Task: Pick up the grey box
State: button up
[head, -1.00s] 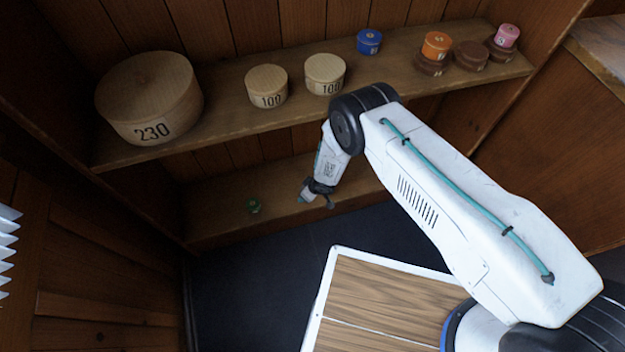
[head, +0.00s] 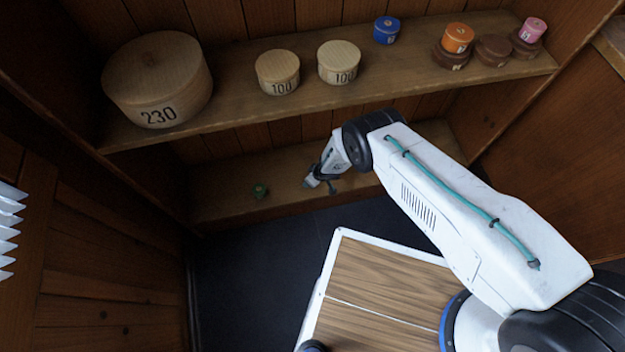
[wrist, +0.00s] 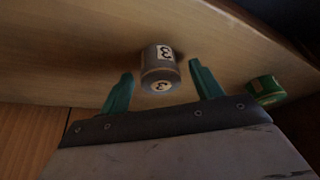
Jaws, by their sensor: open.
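The grey box (wrist: 159,66) is a small round grey box with a pale label marked 3. In the wrist view it stands on the lower wooden shelf (wrist: 60,45), between and just beyond the two green fingers of my gripper (wrist: 161,85). The fingers are apart, with a gap on each side of the box. In the head view my gripper (head: 322,186) is low over the lower shelf, and I cannot make out the grey box there.
A small green box (wrist: 265,89) stands to the right of the fingers; it also shows in the head view (head: 260,191). The upper shelf (head: 230,98) holds a large round box (head: 158,75) and several smaller boxes.

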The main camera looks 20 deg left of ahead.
jog(key=shift+a+f, duration=0.1)
jog(key=c, duration=1.1)
jog(key=shift+o, duration=0.2)
